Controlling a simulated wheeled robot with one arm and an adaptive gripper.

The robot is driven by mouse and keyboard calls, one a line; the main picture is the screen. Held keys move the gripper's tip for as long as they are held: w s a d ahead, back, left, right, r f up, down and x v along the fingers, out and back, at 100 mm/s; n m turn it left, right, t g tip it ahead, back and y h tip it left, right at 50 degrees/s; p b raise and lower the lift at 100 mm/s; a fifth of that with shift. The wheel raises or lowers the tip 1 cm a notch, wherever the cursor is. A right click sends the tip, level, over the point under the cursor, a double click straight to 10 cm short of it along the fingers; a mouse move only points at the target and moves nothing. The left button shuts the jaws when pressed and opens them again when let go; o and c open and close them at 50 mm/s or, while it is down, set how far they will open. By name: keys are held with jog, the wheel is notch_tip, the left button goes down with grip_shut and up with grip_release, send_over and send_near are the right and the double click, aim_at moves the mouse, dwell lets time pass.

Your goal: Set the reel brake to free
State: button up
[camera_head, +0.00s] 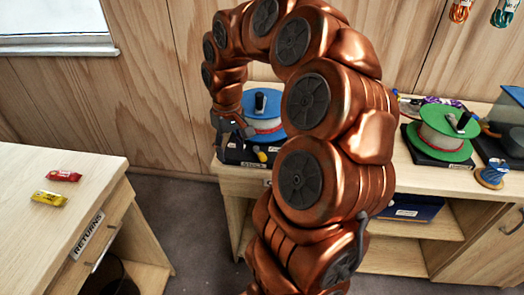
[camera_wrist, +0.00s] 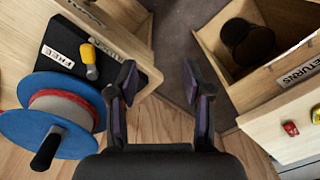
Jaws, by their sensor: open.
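The blue reel (camera_head: 262,101) with red and pale line stands on a black base on the back counter. In the wrist view the reel (camera_wrist: 90,92) is at the left, with a dark crank handle. The base (camera_wrist: 67,68) bears the word FREE. A lever with a yellow grip (camera_wrist: 88,52) stands at the base's edge beside that word; its grip also shows in the head view (camera_head: 262,156). A second label is partly readable. My gripper (camera_wrist: 162,86) is open and empty, to the right of the lever and apart from it. It hangs in front of the reel in the head view (camera_head: 231,126).
A green reel (camera_head: 445,131) on a black base stands further right on the counter. The left table (camera_head: 88,160) has a RETURNS label, a red bar (camera_head: 64,176) and a yellow bar (camera_head: 49,198). Grey floor (camera_head: 196,215) lies between.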

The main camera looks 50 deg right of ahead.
aim_at(263, 155)
jog(key=d+f, duration=0.1)
jog(key=d, duration=0.3)
jog(key=d+f+m, duration=0.1)
jog(key=d, duration=0.4)
jog(key=d+f+m, duration=0.1)
jog(key=d, duration=0.3)
jog(key=shift+w+d+f+p, duration=0.15)
jog(key=shift+w+p, duration=0.15)
jog(key=shift+p, duration=0.1)
jog(key=shift+f+p, duration=1.15)
jog(key=shift+f, duration=2.7)
jog(key=shift+c, duration=0.2)
grip_shut()
